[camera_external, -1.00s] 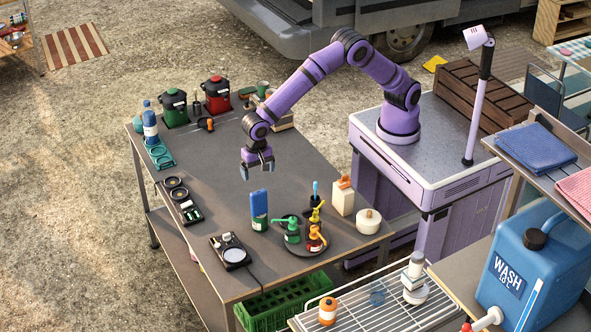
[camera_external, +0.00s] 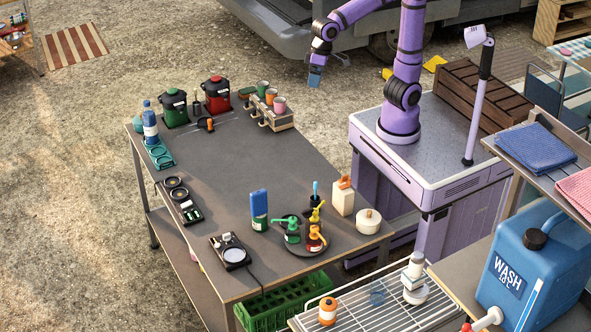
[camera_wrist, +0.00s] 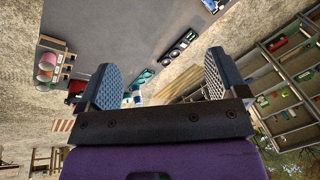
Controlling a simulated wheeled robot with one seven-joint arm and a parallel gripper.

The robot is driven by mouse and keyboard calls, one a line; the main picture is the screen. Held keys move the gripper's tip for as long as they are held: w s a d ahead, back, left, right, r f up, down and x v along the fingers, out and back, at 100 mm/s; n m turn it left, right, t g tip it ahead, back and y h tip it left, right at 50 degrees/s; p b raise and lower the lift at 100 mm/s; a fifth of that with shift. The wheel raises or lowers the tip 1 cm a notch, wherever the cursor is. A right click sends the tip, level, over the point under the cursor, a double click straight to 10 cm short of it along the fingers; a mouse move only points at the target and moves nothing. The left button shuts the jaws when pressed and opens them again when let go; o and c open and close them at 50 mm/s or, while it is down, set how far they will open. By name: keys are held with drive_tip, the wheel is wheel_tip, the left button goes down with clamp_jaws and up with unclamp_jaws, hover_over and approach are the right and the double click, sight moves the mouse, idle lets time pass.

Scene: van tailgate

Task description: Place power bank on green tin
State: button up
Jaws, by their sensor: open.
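A blue block, which I take as the power bank (camera_external: 259,201), stands upright near the front middle of the grey table. Under it is a short dark green piece with a pale label, which looks like the green tin (camera_external: 260,225). The block appears to rest on it, but the contact is too small to make out. My gripper (camera_external: 315,76) is raised beyond the table's back right side, far from both. In the wrist view my gripper (camera_wrist: 161,72) has its two fingers wide apart with nothing between them.
Beside the block, a round tray holds several small spray bottles (camera_external: 292,229). A black scale (camera_external: 231,251) lies in front. Green (camera_external: 174,107) and red (camera_external: 216,94) pots and a cup rack (camera_external: 268,112) stand at the back. The table's middle is clear.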

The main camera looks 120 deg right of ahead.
drive_tip(key=s+d+f+n+t+h, duration=0.1)
drive_tip(key=s+n, duration=0.6)
drive_tip(key=s, duration=1.5)
drive_tip(key=shift+s+d+f+n+t, duration=0.3)
drive_tip(key=shift+d+f+n+t, duration=0.15)
drive_tip(key=shift+d+t, duration=0.15)
